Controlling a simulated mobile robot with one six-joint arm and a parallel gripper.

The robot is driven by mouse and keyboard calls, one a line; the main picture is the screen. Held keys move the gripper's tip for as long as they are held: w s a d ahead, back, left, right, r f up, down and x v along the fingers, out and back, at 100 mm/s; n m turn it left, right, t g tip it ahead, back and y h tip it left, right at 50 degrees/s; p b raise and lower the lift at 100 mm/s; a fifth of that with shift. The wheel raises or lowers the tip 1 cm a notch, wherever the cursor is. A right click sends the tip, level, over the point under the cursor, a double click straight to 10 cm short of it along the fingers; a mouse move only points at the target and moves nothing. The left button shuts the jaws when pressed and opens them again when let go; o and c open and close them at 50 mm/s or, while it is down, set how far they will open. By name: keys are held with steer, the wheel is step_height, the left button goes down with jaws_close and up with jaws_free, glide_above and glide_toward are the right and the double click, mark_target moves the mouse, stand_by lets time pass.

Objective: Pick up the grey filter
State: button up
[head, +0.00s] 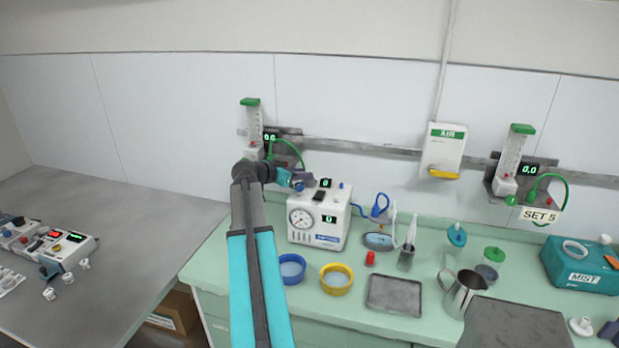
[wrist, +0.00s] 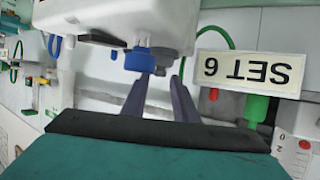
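My gripper (head: 297,182) is at the upper left of the white machine (head: 322,222) with a round gauge, in the head view. In the wrist view its two fingers (wrist: 159,80) are apart, with a gap between them. I cannot tell whether either finger touches these parts.
A flowmeter (head: 252,130) and wall rail (head: 360,147) are close behind my gripper. A blue-rimmed bowl (head: 292,280), a yellow-rimmed bowl (head: 337,291) and a grey tray (head: 396,309) are on the green counter. A "SET 6" sign (wrist: 249,73) is near the fingers.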

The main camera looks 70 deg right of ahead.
steer(key=shift+x, duration=0.8)
steer(key=shift+a, duration=0.1)
jaws_close()
